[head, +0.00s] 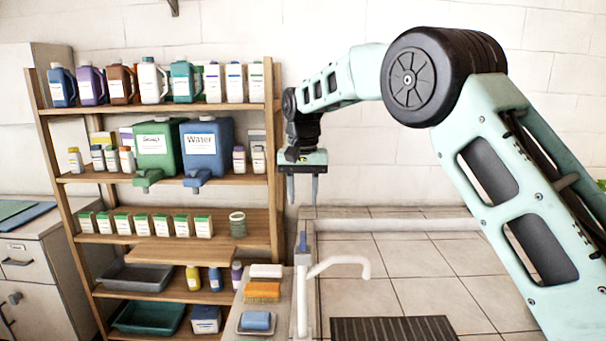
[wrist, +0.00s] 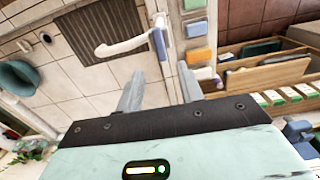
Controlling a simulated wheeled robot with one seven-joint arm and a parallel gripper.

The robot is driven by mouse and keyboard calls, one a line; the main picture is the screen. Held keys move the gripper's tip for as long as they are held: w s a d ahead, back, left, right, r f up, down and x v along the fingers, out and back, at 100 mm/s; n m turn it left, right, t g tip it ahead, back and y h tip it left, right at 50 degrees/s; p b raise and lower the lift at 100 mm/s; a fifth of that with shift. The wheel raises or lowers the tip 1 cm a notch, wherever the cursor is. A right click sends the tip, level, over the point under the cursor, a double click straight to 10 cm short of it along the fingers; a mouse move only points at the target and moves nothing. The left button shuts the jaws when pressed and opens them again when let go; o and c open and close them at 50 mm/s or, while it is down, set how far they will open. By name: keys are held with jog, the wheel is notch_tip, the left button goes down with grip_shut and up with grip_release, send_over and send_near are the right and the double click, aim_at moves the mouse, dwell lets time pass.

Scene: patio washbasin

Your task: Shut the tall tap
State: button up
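The tall tap (head: 338,262) is white, with an upright post and a curved spout reaching right in the head view. A blue lever (head: 302,241) stands on top of its post. The spout also shows in the wrist view (wrist: 122,47), beyond my fingertips. I cannot make out any water at its mouth. My gripper (head: 303,198) points down above the tap, with its fingers apart and nothing between them. In the head view the fingertips are above the lever, with a gap. The fingers also show apart in the wrist view (wrist: 160,72).
A counter left of the tap holds a blue sponge in a dish (head: 257,321), an orange brush (head: 262,290) and a white bar (head: 266,271). A wooden shelf (head: 180,217) with jugs and bottles stands at left. A dark ribbed mat (head: 394,329) lies right of the tap.

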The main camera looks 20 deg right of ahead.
notch_tip(320, 180, up, 7)
dwell(0.3)
jog(key=s+a+f+n+b, duration=0.1)
jog(key=s+a+f+n, duration=0.15)
jog(key=s, duration=0.45)
jog(key=s+a+f+n+y+b, duration=0.1)
jog(key=s+a+f+n, duration=0.1)
jog(key=s+a+f, duration=0.3)
jog(key=s+a+f+n+b, duration=0.1)
jog(key=s+a+n, duration=0.15)
jog(key=s, duration=0.55)
jog(key=s+d+f+n, duration=0.1)
jog(key=s+f, duration=0.3)
jog(key=s, duration=0.3)
jog(key=s+d+f+n+b, duration=0.1)
jog(key=s+f+n, duration=0.1)
jog(key=s, duration=0.6)
jog(key=s+d+f+n+b, duration=0.1)
jog(key=s+f, duration=0.4)
jog(key=s, duration=0.2)
jog(key=shift+s+d+f+n, duration=0.2)
jog(key=shift+d+f+n, duration=0.1)
jog(key=shift+d+f, duration=0.1)
jog(key=shift+d, duration=0.1)
